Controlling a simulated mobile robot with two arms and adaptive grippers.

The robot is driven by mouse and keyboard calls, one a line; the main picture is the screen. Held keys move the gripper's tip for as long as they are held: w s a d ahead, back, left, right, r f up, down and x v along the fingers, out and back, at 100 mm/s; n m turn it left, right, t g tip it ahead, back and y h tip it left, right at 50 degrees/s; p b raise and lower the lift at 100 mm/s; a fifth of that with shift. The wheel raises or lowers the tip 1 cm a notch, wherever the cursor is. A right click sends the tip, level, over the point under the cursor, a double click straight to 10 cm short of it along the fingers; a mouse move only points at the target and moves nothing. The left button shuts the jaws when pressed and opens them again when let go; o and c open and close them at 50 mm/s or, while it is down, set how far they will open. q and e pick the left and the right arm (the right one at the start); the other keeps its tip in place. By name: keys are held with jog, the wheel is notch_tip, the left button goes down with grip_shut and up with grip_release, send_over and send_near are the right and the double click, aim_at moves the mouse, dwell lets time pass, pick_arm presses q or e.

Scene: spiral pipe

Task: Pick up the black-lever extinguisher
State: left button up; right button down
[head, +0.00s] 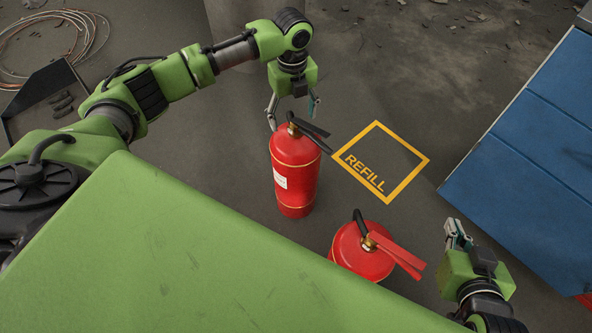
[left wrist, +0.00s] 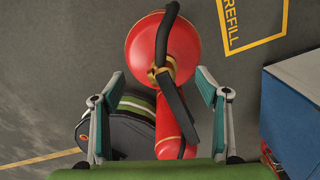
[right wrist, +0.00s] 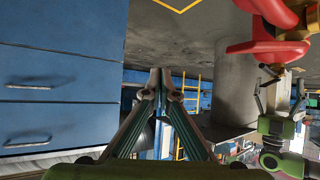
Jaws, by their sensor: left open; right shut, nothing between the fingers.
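The black-lever extinguisher (head: 295,170) is red and stands upright on the floor in the middle of the head view. Its black lever (left wrist: 178,105) shows in the left wrist view, between the fingers of my left gripper (left wrist: 158,100). In the head view my left gripper (head: 293,108) is open just above the extinguisher's top, with its fingers on either side of the lever. I cannot tell whether they touch it. A second extinguisher with red levers (head: 362,252) stands nearer, partly hidden by my green body. My right gripper (head: 457,234) is shut and empty, to its right.
A yellow square marked REFILL (head: 381,162) is painted on the floor right of the black-lever extinguisher. A blue drawer cabinet (head: 530,150) stands at the right. A coil of wire (head: 55,45) lies at the far left.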

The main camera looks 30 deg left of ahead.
aim_at(297, 119)
pick_arm(q)
jog(key=f, duration=0.1)
jog(key=f+b, duration=0.1)
jog(key=f, duration=0.1)
jog(key=f+b, duration=0.1)
jog(key=shift+w+d+f, duration=0.1)
jog(key=shift+d+f, duration=0.25)
jog(key=shift+f, duration=0.15)
pick_arm(e)
jog(key=w+a+r+t+y, duration=0.1)
jog(key=w+r+t, duration=0.3)
jog(key=r, duration=0.6)
jog(key=shift+w+a+r+t+y, duration=0.3)
jog(key=shift+w+a+t+y, duration=0.1)
jog(key=shift+a+t, duration=0.55)
jog(key=shift+d, duration=0.1)
pick_arm(q)
grip_shut()
jog(key=shift+w+r, duration=0.3)
jog(key=shift+r, duration=0.25)
jog(key=shift+f, duration=0.15)
